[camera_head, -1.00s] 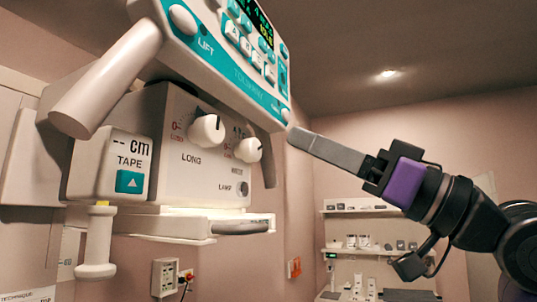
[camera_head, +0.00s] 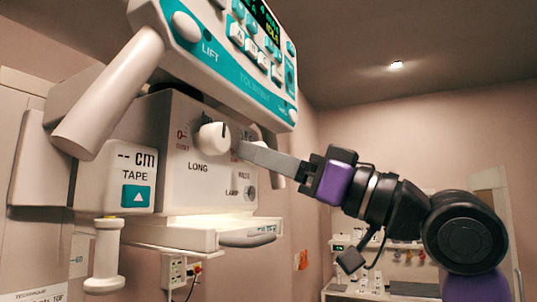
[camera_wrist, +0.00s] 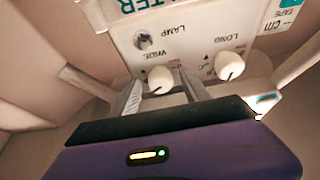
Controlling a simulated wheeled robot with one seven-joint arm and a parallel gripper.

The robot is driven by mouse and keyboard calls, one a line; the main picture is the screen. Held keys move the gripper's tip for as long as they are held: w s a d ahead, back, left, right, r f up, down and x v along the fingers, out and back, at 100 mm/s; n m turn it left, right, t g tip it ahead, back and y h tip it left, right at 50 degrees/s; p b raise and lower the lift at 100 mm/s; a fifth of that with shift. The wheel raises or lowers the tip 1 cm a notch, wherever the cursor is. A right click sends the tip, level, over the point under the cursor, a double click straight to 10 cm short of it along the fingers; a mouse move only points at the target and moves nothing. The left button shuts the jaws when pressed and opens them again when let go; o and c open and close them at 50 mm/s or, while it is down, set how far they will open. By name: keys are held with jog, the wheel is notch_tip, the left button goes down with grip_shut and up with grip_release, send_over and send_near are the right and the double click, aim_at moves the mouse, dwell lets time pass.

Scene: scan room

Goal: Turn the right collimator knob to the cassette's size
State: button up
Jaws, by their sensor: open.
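The right collimator knob (camera_wrist: 160,79), white and round with a dark mark, shows in the wrist view beside the word WIDE. My gripper (camera_wrist: 159,74) is open, with one finger on either side of this knob in that picture. I cannot tell whether the fingers touch it. In the head view my gripper (camera_head: 241,149) reaches in from the right and its finger hides the right knob. The left knob (camera_head: 213,138), marked LONG, is also in the wrist view (camera_wrist: 229,66). Both knobs sit on the collimator's pale front (camera_head: 180,180). I see no cassette.
A teal and white control panel (camera_head: 240,80) overhangs the knobs, with a thick pale handle (camera_head: 108,95) at left. The LAMP button (camera_head: 249,193) is below the right knob. A TAPE box (camera_head: 133,178) and a lower ledge (camera_head: 190,235) are close by.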

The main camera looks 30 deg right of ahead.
grip_shut()
jog(key=shift+n+b, duration=0.35)
jog(key=shift+n, duration=0.15)
jog(key=shift+w+d+r+n+g+y+b, duration=0.1)
jog(key=shift+n+g+y+b, duration=0.3)
jog(key=shift+n+g, duration=1.85)
jog(key=shift+w+d+r+n+g+y+b, duration=0.15)
jog(key=shift+n+g+y, duration=0.4)
jog(key=shift+n, duration=3.55)
jog(key=shift+s+d+r+n+g+y+b, duration=0.1)
jog(key=shift+n+g+y+b, duration=0.3)
jog(key=shift+n+g, duration=1.85)
jog(key=shift+n+t, duration=0.95)
jog(key=shift+n, duration=0.05)
